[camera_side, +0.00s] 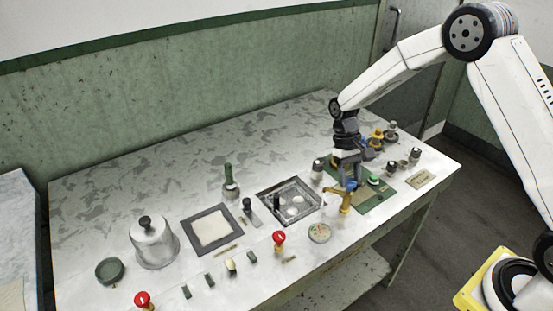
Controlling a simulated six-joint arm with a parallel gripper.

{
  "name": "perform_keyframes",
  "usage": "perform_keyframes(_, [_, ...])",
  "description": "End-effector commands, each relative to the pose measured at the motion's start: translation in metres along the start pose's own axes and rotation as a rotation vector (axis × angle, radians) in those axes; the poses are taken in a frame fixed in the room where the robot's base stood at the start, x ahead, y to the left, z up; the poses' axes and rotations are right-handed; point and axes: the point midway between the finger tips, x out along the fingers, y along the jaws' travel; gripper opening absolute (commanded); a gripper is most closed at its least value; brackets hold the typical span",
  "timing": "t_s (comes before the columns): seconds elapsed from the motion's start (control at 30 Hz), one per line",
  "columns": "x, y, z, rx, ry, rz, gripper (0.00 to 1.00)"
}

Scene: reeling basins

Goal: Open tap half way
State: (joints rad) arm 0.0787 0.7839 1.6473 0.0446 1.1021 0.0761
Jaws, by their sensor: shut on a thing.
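A brass-yellow tap (345,199) stands on the metal table, to the right of a square sunken basin (264,207). Its spout points left toward the basin. My gripper (349,180) points down from above, with its fingers at the top of the tap. It is shut on the tap's handle, which the fingers mostly hide. How far the handle is turned cannot be told at this size.
A round dish (319,233) and a red-topped knob (279,240) stand in front. The back of the table is clear.

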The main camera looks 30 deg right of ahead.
Motion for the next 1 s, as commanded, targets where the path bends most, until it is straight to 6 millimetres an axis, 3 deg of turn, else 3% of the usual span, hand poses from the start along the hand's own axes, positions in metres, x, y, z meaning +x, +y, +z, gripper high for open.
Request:
perform_keyframes(0.3, [-0.0007, -0.0012, -0.0001, -0.140, 0.001, 0.058, 0.00])
perform_keyframes(0.8, [-0.0007, -0.0013, 0.0000, -0.162, 0.002, 0.067, 0.00])
perform_keyframes(0.83, [-0.0007, -0.0013, -0.0001, -0.162, 0.002, 0.067, 0.56])
perform_keyframes(0.9, [-0.0006, -0.0013, -0.0001, -0.162, 0.002, 0.067, 0.78])
perform_keyframes(1.0, [-0.0005, -0.0012, 0.0000, -0.161, 0.001, 0.067, 0.82])
